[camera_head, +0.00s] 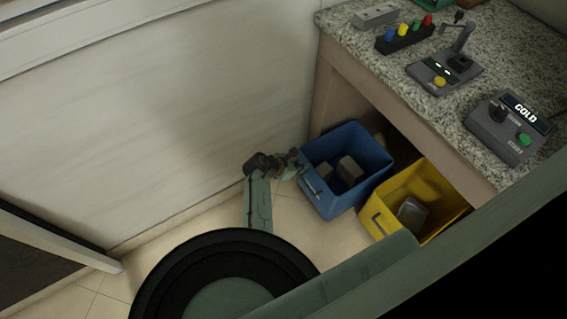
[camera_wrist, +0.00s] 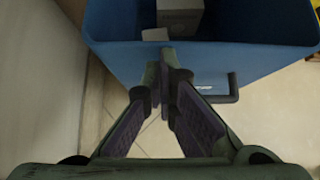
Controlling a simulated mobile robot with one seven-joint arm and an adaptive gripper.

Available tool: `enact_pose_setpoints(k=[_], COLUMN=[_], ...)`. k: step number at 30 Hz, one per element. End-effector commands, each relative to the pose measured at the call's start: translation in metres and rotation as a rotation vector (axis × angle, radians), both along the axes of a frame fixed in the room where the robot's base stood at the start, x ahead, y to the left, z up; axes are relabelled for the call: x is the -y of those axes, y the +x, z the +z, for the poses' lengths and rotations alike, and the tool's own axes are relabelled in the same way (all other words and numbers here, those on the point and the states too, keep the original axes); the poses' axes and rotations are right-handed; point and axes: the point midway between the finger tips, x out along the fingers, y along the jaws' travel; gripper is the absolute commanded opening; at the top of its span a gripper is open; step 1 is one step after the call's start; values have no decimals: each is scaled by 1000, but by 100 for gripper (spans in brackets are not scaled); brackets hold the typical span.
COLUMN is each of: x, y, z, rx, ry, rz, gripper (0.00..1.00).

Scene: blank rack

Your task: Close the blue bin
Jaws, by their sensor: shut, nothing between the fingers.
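The blue bin (camera_head: 343,196) stands pulled partly out from under the counter, its open top showing grey blocks inside. In the wrist view the blue bin (camera_wrist: 120,58) fills the top, with a dark handle on its front wall (camera_wrist: 222,90). My gripper (camera_head: 297,158) is at the bin's left front edge, close to its rim. In the wrist view my gripper (camera_wrist: 166,58) is shut and empty, its fingertips overlapping the bin's front wall, left of the handle. I cannot tell whether they touch it.
A yellow bin (camera_head: 446,216) with a grey object inside stands right of the blue bin, also partly out. The granite counter (camera_head: 350,40) above holds control boxes and a row of coloured knobs. A pale wall (camera_head: 180,130) is close on the left.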

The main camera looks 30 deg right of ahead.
Motion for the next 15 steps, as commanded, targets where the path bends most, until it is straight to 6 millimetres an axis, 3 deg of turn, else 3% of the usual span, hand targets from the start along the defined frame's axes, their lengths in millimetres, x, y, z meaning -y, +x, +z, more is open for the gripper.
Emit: enact_pose_setpoints(k=[1,6,15], x=[17,60,113], y=[1,4,9], z=[-1,-2,-2], rx=[3,2,1], ry=[0,0,0], rz=[-7,-6,-1], gripper=[0,0,0])
